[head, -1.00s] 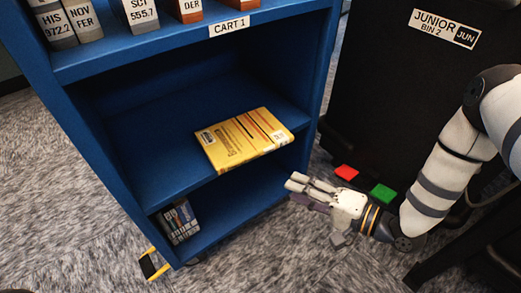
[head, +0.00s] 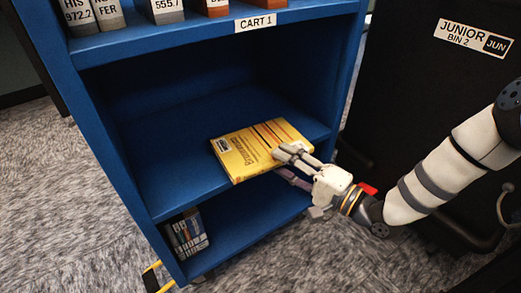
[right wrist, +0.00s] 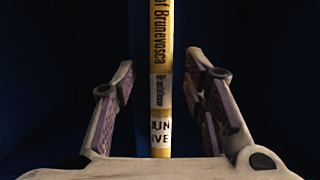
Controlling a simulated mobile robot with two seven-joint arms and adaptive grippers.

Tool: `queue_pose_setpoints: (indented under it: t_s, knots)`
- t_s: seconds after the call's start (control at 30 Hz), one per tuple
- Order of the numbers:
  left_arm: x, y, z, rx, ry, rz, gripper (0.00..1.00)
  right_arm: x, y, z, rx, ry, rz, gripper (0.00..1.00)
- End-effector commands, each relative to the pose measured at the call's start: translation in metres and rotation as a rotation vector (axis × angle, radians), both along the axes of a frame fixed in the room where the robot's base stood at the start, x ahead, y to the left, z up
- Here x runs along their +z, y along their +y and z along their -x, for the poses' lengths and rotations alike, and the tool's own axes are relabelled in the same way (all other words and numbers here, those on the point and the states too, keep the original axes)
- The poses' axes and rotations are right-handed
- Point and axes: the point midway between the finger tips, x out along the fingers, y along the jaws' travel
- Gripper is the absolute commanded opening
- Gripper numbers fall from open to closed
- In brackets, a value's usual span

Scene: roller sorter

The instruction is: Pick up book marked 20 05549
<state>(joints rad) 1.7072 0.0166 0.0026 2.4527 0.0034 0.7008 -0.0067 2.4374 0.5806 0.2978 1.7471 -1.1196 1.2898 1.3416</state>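A yellow book (head: 240,155) lies flat on the middle shelf of the blue cart, its near edge at the shelf front. My right gripper (head: 281,162) is at that near right edge, with one finger over the book's top and the other lower. In the right wrist view the book's spine (right wrist: 160,60) stands between the two spread fingers (right wrist: 158,95), with a gap on each side. Its label reads "JUN" and "IVE". The number 20 05549 cannot be read in these views. My left gripper is out of view.
The blue cart (head: 330,75) is marked "CART 1" and holds several labelled books (head: 165,10) on its top shelf. A black bin (head: 420,100) marked "JUNIOR BIN 2" stands at right.

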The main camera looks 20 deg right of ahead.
Motion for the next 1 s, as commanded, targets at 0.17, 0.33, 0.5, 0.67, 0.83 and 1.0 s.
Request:
queue_pose_setpoints:
  t_s: [0.17, 0.33, 0.5, 0.67, 0.83, 1.0]
  knots:
    - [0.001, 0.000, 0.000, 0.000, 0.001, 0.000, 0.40, 0.001, 0.000, -0.001, -0.001, 0.000, 0.000, 0.40]
    - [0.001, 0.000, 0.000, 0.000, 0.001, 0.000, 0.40, 0.001, 0.000, 0.000, -0.001, 0.000, 0.000, 0.01]
    - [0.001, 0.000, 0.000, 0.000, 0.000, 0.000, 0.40, 0.002, 0.000, -0.001, -0.001, -0.004, -0.001, 0.00]
    - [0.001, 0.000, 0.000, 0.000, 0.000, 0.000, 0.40, 0.003, 0.000, -0.001, -0.001, -0.004, -0.001, 0.00]
    - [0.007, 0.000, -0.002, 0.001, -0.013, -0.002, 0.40, 0.020, 0.000, -0.001, -0.002, -0.007, -0.002, 0.00]
    - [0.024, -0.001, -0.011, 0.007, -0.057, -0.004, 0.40, 0.063, -0.003, 0.016, -0.002, -0.009, -0.005, 0.00]
